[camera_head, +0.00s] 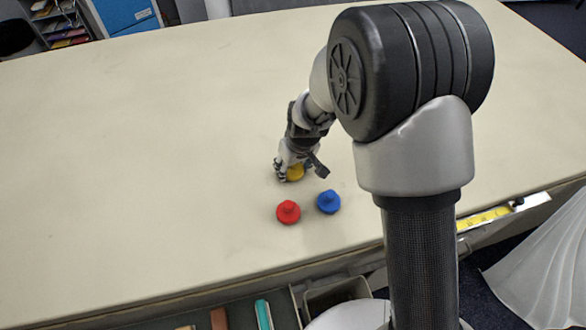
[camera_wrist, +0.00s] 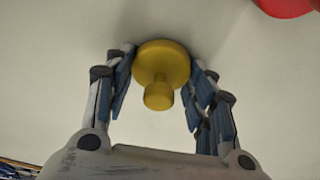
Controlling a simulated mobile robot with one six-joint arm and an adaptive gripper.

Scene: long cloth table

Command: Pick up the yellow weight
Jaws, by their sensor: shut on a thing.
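The yellow weight (camera_wrist: 162,68) has a round base and a narrower knob, and it sits between the two fingers of my gripper (camera_wrist: 160,85) in the wrist view. The fingers are closed on the sides of its base. In the head view the yellow weight (camera_head: 295,173) is partly hidden by my gripper (camera_head: 288,168), low at the table surface. I cannot tell whether the weight touches the table or is slightly above it.
A red weight (camera_head: 288,211) and a blue weight (camera_head: 328,201) stand close by on the pale table (camera_head: 150,170), nearer its front edge. The red one also shows at the top right of the wrist view (camera_wrist: 285,6). The table's left side is clear.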

